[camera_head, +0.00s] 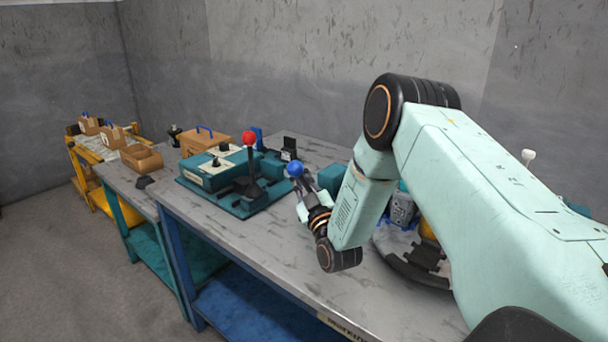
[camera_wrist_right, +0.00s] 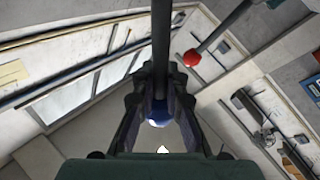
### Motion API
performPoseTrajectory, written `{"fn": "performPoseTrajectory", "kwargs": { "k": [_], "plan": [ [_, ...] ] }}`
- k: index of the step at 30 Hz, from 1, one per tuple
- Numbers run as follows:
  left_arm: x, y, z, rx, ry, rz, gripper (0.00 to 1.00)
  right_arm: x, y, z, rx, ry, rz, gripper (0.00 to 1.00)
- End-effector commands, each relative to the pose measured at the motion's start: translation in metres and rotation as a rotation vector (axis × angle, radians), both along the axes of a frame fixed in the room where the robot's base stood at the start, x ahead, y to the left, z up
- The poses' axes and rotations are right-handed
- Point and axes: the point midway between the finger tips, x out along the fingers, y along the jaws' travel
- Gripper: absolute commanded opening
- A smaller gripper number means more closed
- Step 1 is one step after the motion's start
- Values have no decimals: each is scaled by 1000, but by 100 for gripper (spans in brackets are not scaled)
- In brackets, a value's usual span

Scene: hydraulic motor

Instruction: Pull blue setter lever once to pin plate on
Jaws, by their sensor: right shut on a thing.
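The blue setter lever has a round blue knob (camera_head: 295,169), seen in the head view just above my right gripper (camera_head: 302,187). In the right wrist view the dark lever rod (camera_wrist_right: 161,40) runs down between the two fingers of my right gripper (camera_wrist_right: 158,85), with the blue knob (camera_wrist_right: 159,113) between them. My right gripper is shut on the blue lever. The lever's base is hidden behind my arm and gripper. The plate cannot be made out. My left gripper is not in view.
A red-knobbed lever (camera_head: 248,138) stands left of the blue one on a teal machine (camera_head: 222,172); its red knob also shows in the right wrist view (camera_wrist_right: 193,58). The grey bench front (camera_head: 240,236) is clear.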

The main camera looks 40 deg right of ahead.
Motion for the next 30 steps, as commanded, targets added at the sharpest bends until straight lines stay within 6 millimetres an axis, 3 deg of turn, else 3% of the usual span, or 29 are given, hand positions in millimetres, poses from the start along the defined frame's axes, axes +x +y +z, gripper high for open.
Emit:
{"fn": "performPoseTrajectory", "kwargs": {
  "k": [17, 18, 24, 27, 30],
  "plan": [
    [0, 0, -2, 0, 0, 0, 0, -2, 4, -5, -36, -6, 0, 0],
    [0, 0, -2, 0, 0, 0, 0, -2, 4, -5, -36, -6, 0, 12],
    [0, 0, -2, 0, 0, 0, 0, -2, 4, -5, -36, -8, 1, 29],
    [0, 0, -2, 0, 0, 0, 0, -2, 4, -4, -37, -8, -1, 35],
    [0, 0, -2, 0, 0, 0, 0, -2, 4, -4, -38, -9, 0, 35]
  ]
}}
